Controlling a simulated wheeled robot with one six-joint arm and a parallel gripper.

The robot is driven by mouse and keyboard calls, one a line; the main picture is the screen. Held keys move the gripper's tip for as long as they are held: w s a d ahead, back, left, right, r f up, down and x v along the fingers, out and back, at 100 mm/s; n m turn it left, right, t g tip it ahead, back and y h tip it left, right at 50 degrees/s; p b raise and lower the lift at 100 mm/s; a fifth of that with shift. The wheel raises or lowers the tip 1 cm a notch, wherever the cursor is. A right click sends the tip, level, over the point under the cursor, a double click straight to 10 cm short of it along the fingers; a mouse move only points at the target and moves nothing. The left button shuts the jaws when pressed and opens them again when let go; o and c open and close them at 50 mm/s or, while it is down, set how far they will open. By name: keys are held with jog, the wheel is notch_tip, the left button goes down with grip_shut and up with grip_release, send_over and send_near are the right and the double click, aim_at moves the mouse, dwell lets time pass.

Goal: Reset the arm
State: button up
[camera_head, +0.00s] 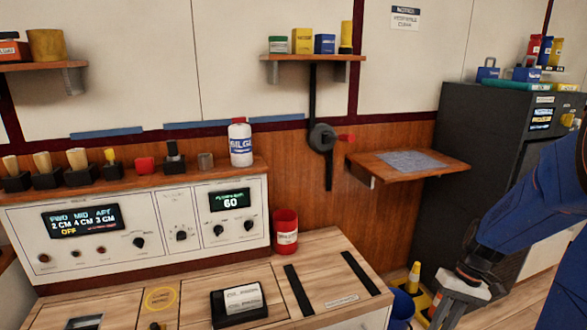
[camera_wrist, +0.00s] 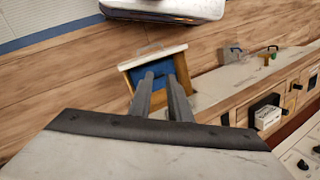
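My gripper (camera_head: 440,318) is at the lower right of the head view, at the end of my blue arm, which enters from the right edge. It hangs right of the wooden counter, low in front of the dark cabinet. In the wrist view the two grey fingers (camera_wrist: 160,78) stand a little apart, and nothing shows between them except the background. Beyond the fingertips is an open wooden box (camera_wrist: 183,85) with a blue inside; the fingers hide part of it.
A control console (camera_head: 150,225) stands at the left behind the wooden counter (camera_head: 330,262) with a red cup (camera_head: 285,232). A small wall shelf (camera_head: 400,165) and a dark cabinet (camera_head: 455,170) are at the right.

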jog(key=s+a+r+t+h, duration=0.2)
jog(key=s+a+r+t, duration=0.1)
jog(key=s+r, duration=0.3)
jog(key=s+a+r+n+t+h, duration=0.1)
jog(key=s+a+r+t, duration=0.3)
jog(key=r, duration=0.6)
jog(key=s+a, duration=0.2)
jog(key=shift+s+h, duration=0.4)
